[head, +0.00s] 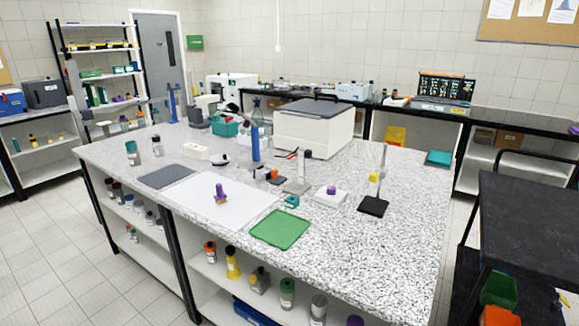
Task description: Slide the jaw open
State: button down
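No part that I can clearly identify as the jaw shows in the head view. On the speckled bench (345,240), a small teal piece (291,201) sits just behind the green mat (280,229). A small dark piece with an orange part (273,174) lies near the foot of a blue upright column (254,143). Both are too small to tell whether they have a jaw, or whether it is open or shut. My gripper is not in view.
A purple-topped item (220,194) stands on a white sheet (196,208), beside a grey mat (165,177). A large white box-shaped machine (312,130) stands behind. A stand with a black base (373,206) is at the right. The bench's front right is clear.

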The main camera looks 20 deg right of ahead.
aim_at(273, 174)
jog(key=i+j+z, duration=0.2)
jog(key=z, duration=0.15)
jog(key=i+j+z, duration=0.15)
jog(key=j+z, duration=0.2)
